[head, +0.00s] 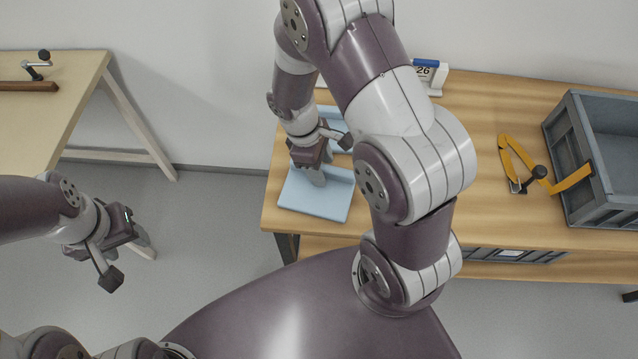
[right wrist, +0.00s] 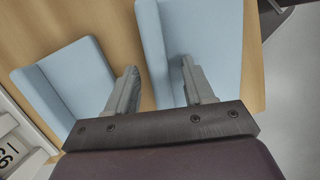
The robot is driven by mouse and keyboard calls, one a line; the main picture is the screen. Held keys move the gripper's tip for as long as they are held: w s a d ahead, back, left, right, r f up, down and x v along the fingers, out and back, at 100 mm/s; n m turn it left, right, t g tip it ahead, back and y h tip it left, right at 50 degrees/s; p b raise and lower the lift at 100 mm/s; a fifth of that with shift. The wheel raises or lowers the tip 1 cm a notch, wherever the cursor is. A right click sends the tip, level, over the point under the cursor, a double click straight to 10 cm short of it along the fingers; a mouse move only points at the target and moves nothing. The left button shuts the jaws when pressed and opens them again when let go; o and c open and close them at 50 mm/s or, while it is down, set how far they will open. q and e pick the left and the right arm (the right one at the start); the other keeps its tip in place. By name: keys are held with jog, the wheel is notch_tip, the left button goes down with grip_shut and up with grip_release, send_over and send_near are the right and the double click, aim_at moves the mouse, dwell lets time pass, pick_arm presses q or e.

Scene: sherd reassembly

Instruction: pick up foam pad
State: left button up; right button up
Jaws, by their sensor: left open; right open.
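Two light blue foam pads, each with a raised strip along one edge, lie on the wooden table. The nearer foam pad (head: 313,199) is at the table's left front corner and shows at the right in the right wrist view (right wrist: 212,45). The other foam pad (right wrist: 72,82) is at the left there, mostly hidden behind my arm in the head view. My right gripper (right wrist: 158,70) is open over the nearer pad, its fingers on either side of the raised strip; contact cannot be told. My left gripper (head: 143,246) is open and empty, over the floor left of the table.
The wooden table (head: 490,110) also bears a grey crate (head: 580,190) at the right, an orange strap or clamp-like tool (head: 510,160) beside it, and a calendar block (head: 430,75) at the back. A second table (head: 60,115) stands at the far left.

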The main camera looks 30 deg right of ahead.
grip_shut()
jog(key=shift+r, duration=0.1)
